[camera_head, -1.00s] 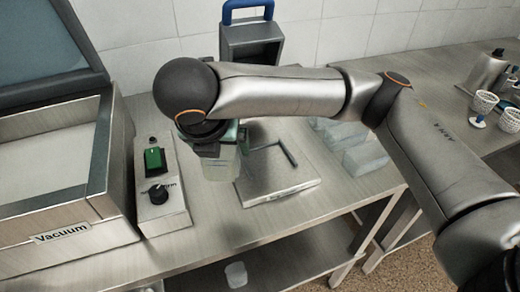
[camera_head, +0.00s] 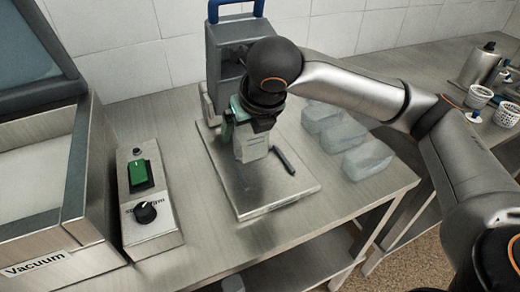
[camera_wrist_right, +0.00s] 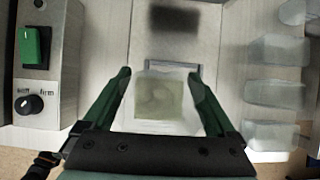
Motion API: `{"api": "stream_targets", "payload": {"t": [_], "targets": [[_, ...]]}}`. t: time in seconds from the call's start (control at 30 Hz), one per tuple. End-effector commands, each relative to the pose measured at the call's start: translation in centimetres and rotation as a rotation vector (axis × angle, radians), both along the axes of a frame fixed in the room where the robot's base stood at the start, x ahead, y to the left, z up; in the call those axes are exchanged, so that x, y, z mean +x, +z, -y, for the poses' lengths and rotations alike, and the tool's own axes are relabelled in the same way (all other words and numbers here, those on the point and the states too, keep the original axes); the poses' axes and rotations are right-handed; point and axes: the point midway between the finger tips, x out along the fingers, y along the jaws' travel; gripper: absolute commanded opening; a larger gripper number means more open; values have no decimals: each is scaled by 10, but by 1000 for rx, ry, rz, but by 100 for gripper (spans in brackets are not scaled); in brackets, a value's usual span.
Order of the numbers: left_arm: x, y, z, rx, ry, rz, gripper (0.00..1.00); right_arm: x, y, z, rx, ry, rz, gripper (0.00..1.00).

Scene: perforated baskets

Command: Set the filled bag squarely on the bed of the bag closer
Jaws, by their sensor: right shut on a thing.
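The filled bag (camera_head: 252,148) is pale and translucent. My right gripper (camera_head: 247,128) holds it upright from above, over the steel bed (camera_head: 285,201) of the bag closer. A dark patch shows below the bag; I cannot tell whether its bottom touches the bed. In the right wrist view the bag (camera_wrist_right: 158,100) sits between the green fingers of the right gripper (camera_wrist_right: 158,74), with greenish contents visible. The bag closer's grey head (camera_head: 228,48) with a blue handle stands behind, partly hidden by my arm. My left gripper is not in view.
A dark bar (camera_head: 284,161) lies on the bed to the bag's right. Several pale bags (camera_head: 366,159) lie on the table further right. A control box (camera_head: 147,197) with a green switch and the vacuum machine (camera_head: 60,215) stand at left.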

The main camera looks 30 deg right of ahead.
Motion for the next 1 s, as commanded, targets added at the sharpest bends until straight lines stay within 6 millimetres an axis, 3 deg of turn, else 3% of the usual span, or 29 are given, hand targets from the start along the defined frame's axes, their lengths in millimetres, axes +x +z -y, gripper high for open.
{"api": "stream_targets", "payload": {"t": [0.03,0.2,0.37,0.6,1.0], "targets": [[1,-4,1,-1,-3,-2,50,1,-12,9,-1,-6,-1,28],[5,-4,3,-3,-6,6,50,5,-29,23,0,-2,1,28],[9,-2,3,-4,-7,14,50,6,-36,29,0,-1,2,28],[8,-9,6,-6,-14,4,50,7,-69,33,-1,0,-1,28],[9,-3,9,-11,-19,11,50,7,-74,33,0,-1,2,28]]}}
